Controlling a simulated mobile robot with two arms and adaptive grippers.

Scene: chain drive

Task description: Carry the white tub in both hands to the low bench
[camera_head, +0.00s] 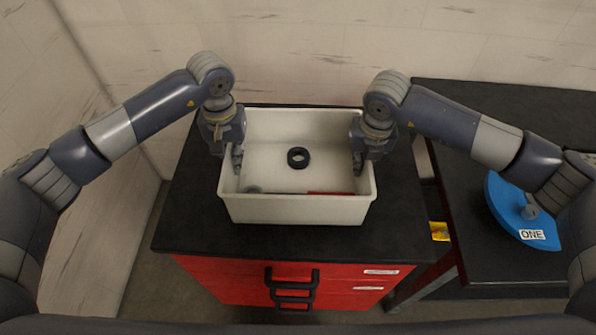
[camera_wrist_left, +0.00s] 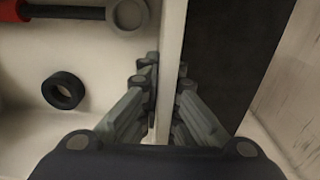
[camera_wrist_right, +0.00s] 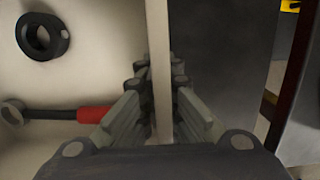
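The white tub (camera_head: 295,211) stands level on the black top of a red drawer cabinet (camera_head: 398,226). A black ring (camera_head: 298,158) and a tool with a red handle (camera_head: 330,193) lie in it. My left gripper (camera_head: 237,158) is at the tub's left wall, and my right gripper (camera_head: 358,160) is at its right wall. In the left wrist view its fingers (camera_wrist_left: 167,80) close on both sides of the wall. In the right wrist view the fingers (camera_wrist_right: 161,78) do the same. A lower black-topped bench (camera_head: 480,258) stands at the right.
A blue disc (camera_head: 508,215) labelled ONE lies on the bench. A yellow item (camera_head: 439,231) shows between the cabinet and the bench. Black drawer handles (camera_head: 292,284) jut from the cabinet front. A pale wall (camera_head: 300,45) stands close behind the cabinet.

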